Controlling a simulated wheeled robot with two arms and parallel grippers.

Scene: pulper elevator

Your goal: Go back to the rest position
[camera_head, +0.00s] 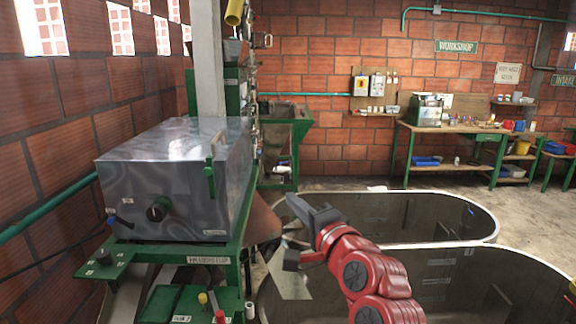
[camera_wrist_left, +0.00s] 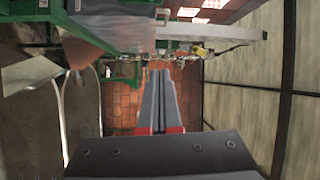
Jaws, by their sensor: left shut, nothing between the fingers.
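My left gripper (camera_head: 294,203) is in the lower middle of the head view, at the end of my red arm. Its dark grey fingers point up and to the left, over the near edge of the long basins. In the left wrist view the two fingers (camera_wrist_left: 161,78) lie side by side, shut, with nothing between them. They appear clear of everything around them. My right gripper is in neither view.
A metal-covered machine (camera_head: 175,175) stands on a green frame (camera_head: 185,252) at left. Two long basins, a far one (camera_head: 470,205) and a near one (camera_head: 480,285), fill the lower right. A workbench (camera_head: 455,130) stands against the back brick wall. Open floor shows beyond the basins.

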